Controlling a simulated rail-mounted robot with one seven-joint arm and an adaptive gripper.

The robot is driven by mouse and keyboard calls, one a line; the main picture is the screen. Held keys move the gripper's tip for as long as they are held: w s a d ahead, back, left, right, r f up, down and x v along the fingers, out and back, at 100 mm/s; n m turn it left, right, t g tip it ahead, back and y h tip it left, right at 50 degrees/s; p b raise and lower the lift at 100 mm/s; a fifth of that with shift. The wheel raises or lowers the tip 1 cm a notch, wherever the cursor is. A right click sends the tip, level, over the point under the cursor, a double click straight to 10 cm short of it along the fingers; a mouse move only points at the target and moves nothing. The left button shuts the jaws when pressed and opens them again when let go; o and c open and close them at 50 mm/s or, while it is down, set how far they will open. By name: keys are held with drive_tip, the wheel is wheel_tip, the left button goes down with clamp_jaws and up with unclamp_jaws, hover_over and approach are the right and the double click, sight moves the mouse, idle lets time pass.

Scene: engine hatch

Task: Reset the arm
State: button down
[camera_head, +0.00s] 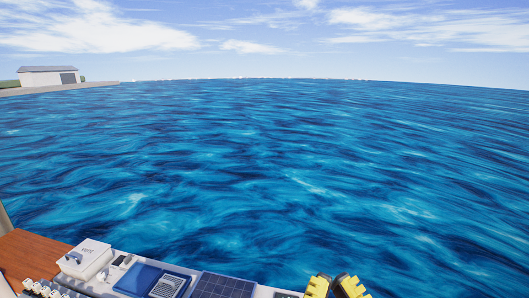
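Along the bottom left lie a brown wooden surface (32,256), a white box (87,255), a blue item (138,279) with a grey-striped panel (169,285), and a dark gridded panel (222,285). Open water (270,170) fills the middle. A building (48,77) stands far left.

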wheel_tip(320, 180, up, 5)
drive_tip(key=shift+f+p, duration=0.15)
drive_tip(key=shift+p, duration=0.9)
